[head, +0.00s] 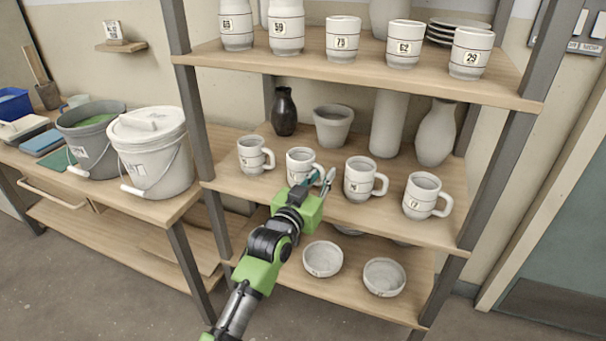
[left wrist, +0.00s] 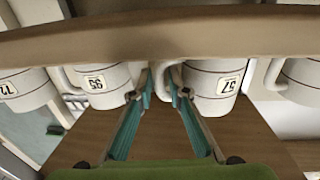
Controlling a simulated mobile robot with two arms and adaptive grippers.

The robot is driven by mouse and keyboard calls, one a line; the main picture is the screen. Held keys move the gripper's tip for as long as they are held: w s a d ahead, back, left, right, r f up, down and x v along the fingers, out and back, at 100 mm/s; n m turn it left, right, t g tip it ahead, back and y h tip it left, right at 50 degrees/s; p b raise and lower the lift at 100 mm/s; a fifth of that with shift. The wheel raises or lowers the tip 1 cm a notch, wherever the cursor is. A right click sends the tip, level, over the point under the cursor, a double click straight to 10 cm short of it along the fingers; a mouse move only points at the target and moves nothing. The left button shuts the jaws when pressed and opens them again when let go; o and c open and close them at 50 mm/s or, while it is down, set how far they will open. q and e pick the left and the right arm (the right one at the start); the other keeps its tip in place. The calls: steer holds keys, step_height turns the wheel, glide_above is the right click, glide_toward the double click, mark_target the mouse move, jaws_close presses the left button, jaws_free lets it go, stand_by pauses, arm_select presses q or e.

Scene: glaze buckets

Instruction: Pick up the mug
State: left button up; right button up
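A row of white banded mugs stands upright on the middle shelf. In the head view, from left, they are the first mug (head: 251,156), the second mug (head: 298,160), the third mug (head: 360,178) and the rightmost mug (head: 422,190). My left gripper (head: 321,180) is at the handle side of the second mug, partly covering it. In the left wrist view, the mug labelled 57 (left wrist: 217,80) has its handle (left wrist: 164,76) near the fingertips (left wrist: 162,88). The fingers are apart; contact is not clear. A mug labelled 55 (left wrist: 103,88) is close beside. My right gripper is not in view.
A black vase (head: 285,112), a pot (head: 333,126) and tall white vases (head: 435,132) stand behind. Bowls (head: 322,258) sit below. Buckets (head: 152,150) stand on the left bench.

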arm_select(q)
jaws_close()
steer(key=shift+r, duration=0.1)
